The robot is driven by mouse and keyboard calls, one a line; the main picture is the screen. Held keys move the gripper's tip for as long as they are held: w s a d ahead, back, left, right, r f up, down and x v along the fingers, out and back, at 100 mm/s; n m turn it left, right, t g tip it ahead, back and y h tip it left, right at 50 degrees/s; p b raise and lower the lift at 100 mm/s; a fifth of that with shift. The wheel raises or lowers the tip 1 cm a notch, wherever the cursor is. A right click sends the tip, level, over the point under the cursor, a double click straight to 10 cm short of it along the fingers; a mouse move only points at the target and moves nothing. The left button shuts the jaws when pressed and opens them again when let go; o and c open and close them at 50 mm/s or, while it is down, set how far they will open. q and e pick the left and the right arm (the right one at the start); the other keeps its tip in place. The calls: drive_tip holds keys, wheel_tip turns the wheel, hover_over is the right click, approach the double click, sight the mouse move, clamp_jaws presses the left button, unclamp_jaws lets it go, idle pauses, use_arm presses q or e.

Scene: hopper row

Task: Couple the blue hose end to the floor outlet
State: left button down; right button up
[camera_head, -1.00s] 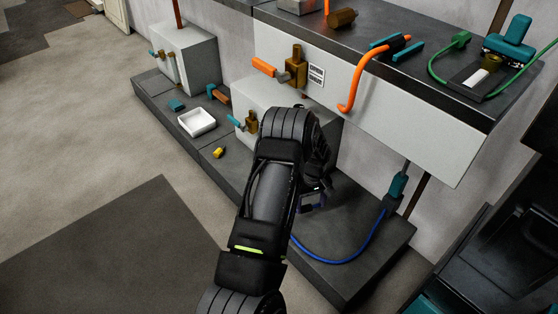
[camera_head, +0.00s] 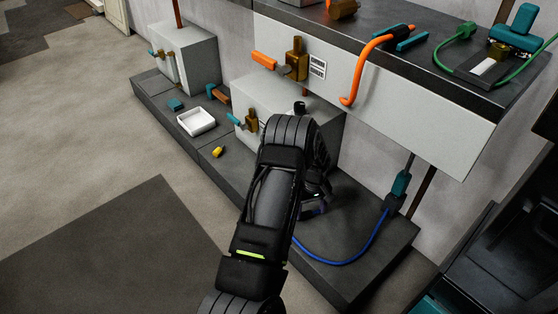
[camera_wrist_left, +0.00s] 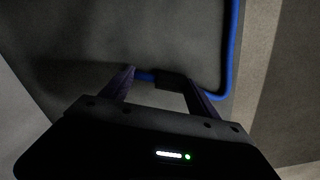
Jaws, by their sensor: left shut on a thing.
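The blue hose (camera_head: 345,262) lies in a loop on the dark low plinth and runs up to a teal fitting (camera_head: 400,184) by the wall. In the head view its free end is hidden behind my left arm. In the left wrist view my left gripper (camera_wrist_left: 160,88) is shut on the dark hose end (camera_wrist_left: 172,83), with blue hose beside it. In the head view my left gripper (camera_head: 314,205) is mostly hidden by its own wrist. A brass valve with a teal handle (camera_head: 250,122) sits low on a pale box; I cannot tell whether it is the floor outlet.
A white tray (camera_head: 196,132), a yellow piece (camera_head: 218,152) and small teal and brown pieces lie left on the plinth (camera_head: 352,288). The pale box (camera_head: 282,92) stands close to my wrist. An orange hose (camera_head: 362,68) hangs from the counter. Floor at left is clear.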

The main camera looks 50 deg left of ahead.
sight(310, 211)
use_arm(q)
drive_tip(key=shift+c, duration=0.6)
unclamp_jaws()
drive_tip(key=shift+f, duration=0.1)
drive_tip(key=shift+r+p, duration=1.05)
drive_tip(key=shift+r, duration=0.45)
wheel_tip(310, 211, up, 8)
drive_tip(key=p, duration=0.3)
